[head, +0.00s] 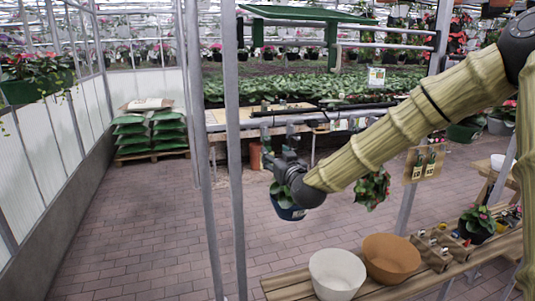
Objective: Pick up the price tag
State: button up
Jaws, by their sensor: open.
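I cannot tell for certain which thing is the price tag. A small white and green card (376,76) stands among the green plants behind my arm. Several small pale labels (345,124) show along the front edge of the plant table; they are too small to read. My gripper (278,133) is open, with its dark fingers pointing up and away, in front of the table edge. No tag is seen between the fingers. A potted plant in a blue pot (288,211) hangs just below my gripper, partly hidden by it.
Grey metal posts (236,150) stand just left of my gripper. A wooden bench holds a white pot (337,274), a brown pot (391,257) and small plants. A board with packets (424,165) hangs at the right. Green sacks (150,132) are stacked at the left. The brick floor at left is clear.

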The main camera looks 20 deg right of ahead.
aim_at(267, 146)
jog(key=w+p, duration=0.1)
jog(key=w, duration=0.3)
jog(key=shift+w+a+r+p, duration=0.1)
jog(key=shift+w+p, duration=0.55)
jog(key=shift+p, duration=0.1)
jog(key=shift+w+p, duration=1.15)
jog(key=shift+w, duration=0.95)
jog(key=c, duration=0.5)
